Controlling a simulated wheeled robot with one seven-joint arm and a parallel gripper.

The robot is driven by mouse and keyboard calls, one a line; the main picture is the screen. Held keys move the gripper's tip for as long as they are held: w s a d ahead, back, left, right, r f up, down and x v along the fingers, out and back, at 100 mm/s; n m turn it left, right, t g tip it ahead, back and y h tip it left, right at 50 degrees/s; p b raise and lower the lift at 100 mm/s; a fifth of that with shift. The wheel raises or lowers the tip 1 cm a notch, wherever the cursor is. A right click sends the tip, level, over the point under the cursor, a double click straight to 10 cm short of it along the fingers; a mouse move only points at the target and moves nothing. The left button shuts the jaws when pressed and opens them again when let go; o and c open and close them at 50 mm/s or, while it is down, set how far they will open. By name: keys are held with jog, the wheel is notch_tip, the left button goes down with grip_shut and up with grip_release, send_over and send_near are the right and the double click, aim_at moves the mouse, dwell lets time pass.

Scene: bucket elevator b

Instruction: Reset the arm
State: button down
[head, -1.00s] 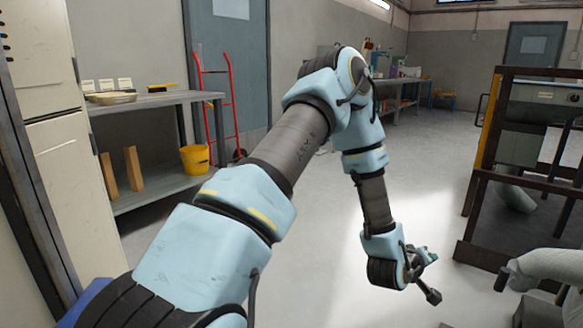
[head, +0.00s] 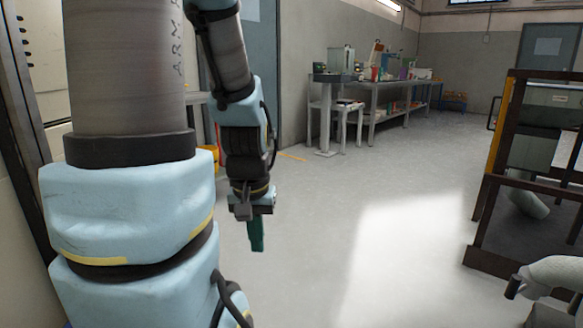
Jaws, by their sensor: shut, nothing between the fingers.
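My arm rises close in front of the camera at the left of the head view, with its upper link upright. The forearm hangs down from above, just right of it. My gripper (head: 256,236) points down at the forearm's end, over the open floor, with its green fingers together. It is shut and holds nothing. The elbow is above the top of the picture.
A dark metal frame (head: 490,170) stands at the right, with a pale pipe (head: 552,278) at its lower front. A yellow bucket (head: 208,152) is mostly hidden behind my arm. The middle floor is clear.

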notch_tip(320, 180, up, 27)
jog(key=p, duration=2.5)
jog(key=shift+w+d+f, duration=0.15)
jog(key=shift+w, duration=0.05)
